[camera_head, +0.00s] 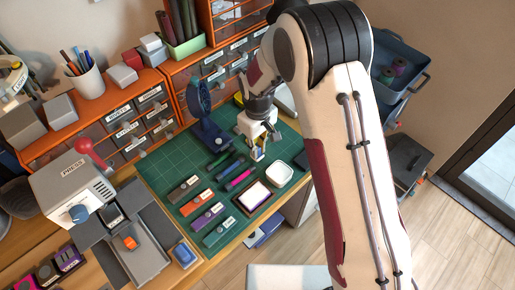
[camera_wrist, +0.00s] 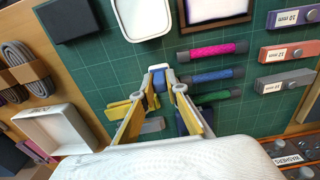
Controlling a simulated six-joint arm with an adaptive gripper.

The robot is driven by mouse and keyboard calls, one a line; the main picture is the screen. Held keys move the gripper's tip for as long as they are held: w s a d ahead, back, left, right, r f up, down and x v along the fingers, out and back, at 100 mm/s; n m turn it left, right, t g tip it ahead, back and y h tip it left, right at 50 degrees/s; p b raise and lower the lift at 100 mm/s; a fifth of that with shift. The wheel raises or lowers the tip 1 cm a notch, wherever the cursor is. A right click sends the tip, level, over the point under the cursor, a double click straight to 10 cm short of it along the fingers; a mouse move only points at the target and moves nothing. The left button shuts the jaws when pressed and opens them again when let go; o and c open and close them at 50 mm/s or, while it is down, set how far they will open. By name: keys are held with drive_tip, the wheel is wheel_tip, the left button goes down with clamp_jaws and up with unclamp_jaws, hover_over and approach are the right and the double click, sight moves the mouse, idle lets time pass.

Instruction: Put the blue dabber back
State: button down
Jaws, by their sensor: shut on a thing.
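My gripper (camera_head: 258,152) hangs low over the green mat, beyond the white dish in the head view. In the wrist view its yellow-padded fingers (camera_wrist: 160,76) are shut on a small blue and white piece, which appears to be the blue dabber (camera_wrist: 159,82). The fingers cover most of it. I cannot tell whether its end touches the mat. A dark-framed pad with a white face (camera_wrist: 215,8) and a white square dish (camera_wrist: 143,20) lie beyond the fingertips in the wrist view; the pad (camera_head: 267,205) also shows in the head view.
Magenta (camera_wrist: 212,49), blue (camera_wrist: 212,76) and green (camera_wrist: 214,97) rods lie close beside the fingers. Several labelled blocks (camera_head: 208,218) lie left on the mat. A dark blue stand (camera_head: 212,135) is near the gripper. A black block (camera_wrist: 68,18) and open white box (camera_wrist: 58,130) are also near.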

drive_tip(key=shift+f, duration=0.4)
drive_tip(key=shift+f, duration=0.15)
drive_tip(key=c, duration=2)
unclamp_jaws()
wheel_tip(320, 180, up, 12)
drive_tip(key=shift+r, duration=0.15)
